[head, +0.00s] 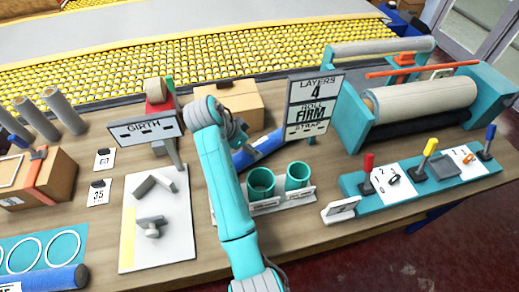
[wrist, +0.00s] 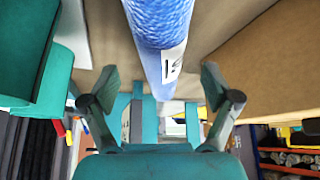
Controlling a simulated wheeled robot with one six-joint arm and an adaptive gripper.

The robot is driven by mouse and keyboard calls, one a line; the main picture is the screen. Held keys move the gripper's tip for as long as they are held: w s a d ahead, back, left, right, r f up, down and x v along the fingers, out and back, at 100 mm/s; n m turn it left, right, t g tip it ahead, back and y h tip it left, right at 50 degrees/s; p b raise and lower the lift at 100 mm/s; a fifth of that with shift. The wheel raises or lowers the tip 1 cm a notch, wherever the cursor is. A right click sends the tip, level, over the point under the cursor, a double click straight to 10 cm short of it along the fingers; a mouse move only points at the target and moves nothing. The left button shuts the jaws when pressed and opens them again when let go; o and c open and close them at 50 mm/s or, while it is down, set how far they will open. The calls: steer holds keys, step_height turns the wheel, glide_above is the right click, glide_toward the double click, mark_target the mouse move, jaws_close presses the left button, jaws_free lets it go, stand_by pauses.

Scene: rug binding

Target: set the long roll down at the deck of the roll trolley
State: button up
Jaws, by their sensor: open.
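A blue roll (head: 265,144) with a white label lies on the bench behind the teal cups, partly hidden by my arm. In the wrist view the blue roll (wrist: 160,22) runs down between the fingers of my gripper (wrist: 158,88). The fingers are open, one on each side of it, with no visible grip. In the head view my gripper (head: 238,134) is beside the roll's left end, partly hidden by my wrist. Another blue roll (head: 50,279) lies at the bench's front left. I cannot tell which is the task's long roll. I cannot make out the roll trolley.
A cardboard box (head: 232,101) stands close behind my gripper. The GIRTH sign (head: 143,131) and LAYERS sign (head: 312,103) rise on either side. Teal cups (head: 261,183) stand in front. A teal winding stand (head: 349,118) and a lever panel (head: 421,177) are at right.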

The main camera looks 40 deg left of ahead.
mark_target(255, 147)
steer(key=shift+x, duration=3.15)
steer(key=shift+w+r, duration=0.1)
steer(key=shift+w, duration=0.1)
steer(key=c, duration=1.5)
steer(key=shift+c, duration=0.2)
